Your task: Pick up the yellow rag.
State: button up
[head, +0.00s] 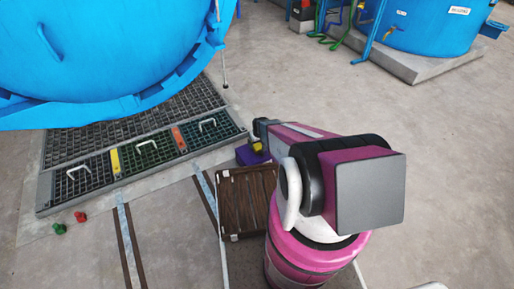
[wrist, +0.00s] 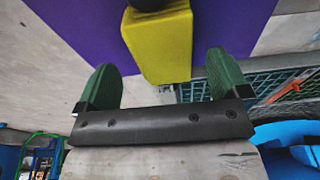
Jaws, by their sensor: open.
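A yellow, block-shaped thing (wrist: 160,50), which I take for the yellow rag, shows against a purple surface (wrist: 70,30) in the wrist view. A dark round thing (wrist: 150,3) covers its upper end. My gripper (wrist: 162,62) has its two green fingers spread apart, one on each side of the yellow thing's lower end in the picture. No contact shows, and I cannot tell the depth between them. In the head view, the yellow patch (head: 257,146) shows just above the purple piece (head: 247,156), close to my gripper's end, which my arm partly hides.
A brown slatted crate (head: 243,203) stands below the purple piece. Floor grates (head: 150,150) with white handles lie left, under a large blue vessel (head: 100,45). A red knob (head: 80,217) and a green knob (head: 60,229) lie on the floor. Open floor (head: 430,150) extends right.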

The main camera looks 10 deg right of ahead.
aim_at(257, 146)
jog(key=shift+w+a+f, duration=0.1)
jog(key=shift+f, duration=0.75)
jog(key=shift+w+a+f, duration=0.1)
jog(key=shift+f, duration=0.75)
jog(key=shift+s+f, duration=0.1)
jog(key=shift+f, duration=0.15)
jog(key=c, duration=1.1)
jog(key=shift+r, duration=0.1)
jog(key=r, duration=0.5)
jog(key=shift+s+a, duration=0.25)
jog(key=shift+a, duration=0.05)
jog(key=s+a+r, duration=0.1)
jog(key=a+r, duration=0.1)
jog(key=a, duration=0.1)
jog(key=s+a+r, duration=0.2)
jog(key=a, duration=0.1)
jog(key=s+a+r, duration=0.2)
jog(key=a, duration=0.1)
jog(key=shift+s+a+r, duration=0.15)
jog(key=shift+s+a, duration=0.05)
jog(key=shift+s, duration=0.05)
